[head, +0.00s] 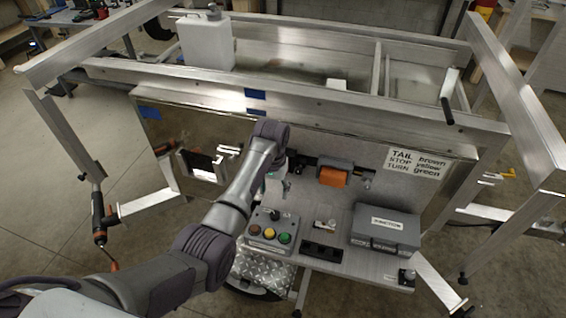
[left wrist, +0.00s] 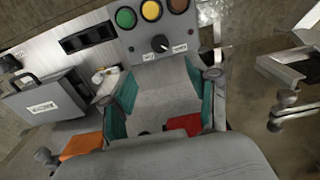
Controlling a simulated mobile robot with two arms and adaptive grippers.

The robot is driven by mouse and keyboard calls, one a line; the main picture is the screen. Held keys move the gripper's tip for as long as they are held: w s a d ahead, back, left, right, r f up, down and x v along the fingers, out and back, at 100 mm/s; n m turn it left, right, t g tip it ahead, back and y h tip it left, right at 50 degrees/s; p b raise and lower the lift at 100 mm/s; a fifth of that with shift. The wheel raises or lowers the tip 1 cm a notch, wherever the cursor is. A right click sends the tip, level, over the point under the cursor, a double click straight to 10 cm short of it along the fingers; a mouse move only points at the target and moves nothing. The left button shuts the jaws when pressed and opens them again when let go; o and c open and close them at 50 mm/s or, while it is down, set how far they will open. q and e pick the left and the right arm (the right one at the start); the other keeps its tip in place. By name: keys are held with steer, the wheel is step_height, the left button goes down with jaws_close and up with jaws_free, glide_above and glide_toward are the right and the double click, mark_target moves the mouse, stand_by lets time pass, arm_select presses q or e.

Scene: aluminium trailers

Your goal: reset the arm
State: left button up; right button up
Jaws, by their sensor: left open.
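My left arm comes in from the lower left in the head view and bends down at the wrist in front of the trailer's panel. My left gripper (left wrist: 160,80) is open, with teal pads on its two fingers and nothing held between them. In the head view it is mostly hidden behind the arm. Beyond the fingers in the left wrist view is a control box (left wrist: 155,40) with a dark knob and green, yellow and brown buttons. The box (head: 270,236) is on the shelf below the gripper in the head view. My right gripper is not in view.
A grey case (head: 385,228) and a black switch block (head: 322,251) sit on the shelf. An orange block (head: 333,177) is at the panel, right of my wrist. A white jug (head: 206,42) stands in the aluminium trailer (head: 300,95). Frame rails project at both sides.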

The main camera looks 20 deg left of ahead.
arm_select(q)
steer(key=shift+f, duration=0.1)
steer(key=s+a+f+t, duration=0.1)
steer(key=s+a+f, duration=0.15)
steer(key=s, duration=0.45)
steer(key=s+a+f+t, duration=0.1)
steer(key=s+f, duration=0.2)
steer(key=s, duration=0.5)
steer(key=s+r+m+t, duration=0.1)
steer(key=s+r, duration=0.3)
steer(key=s, duration=0.5)
steer(key=s+r+m+t, duration=0.1)
steer(key=s+r, duration=0.3)
steer(key=s, duration=0.5)
step_height(320, 180, down, 31)
steer(key=s+g+b, duration=0.2)
steer(key=b, duration=0.1)
steer(key=s+a+f+g+b, duration=0.1)
steer(key=s+a+f+b, duration=0.1)
steer(key=s+f, duration=1.4)
steer(key=shift+s+a+f, duration=0.15)
steer(key=shift+a+f, duration=0.1)
steer(key=shift+a, duration=0.25)
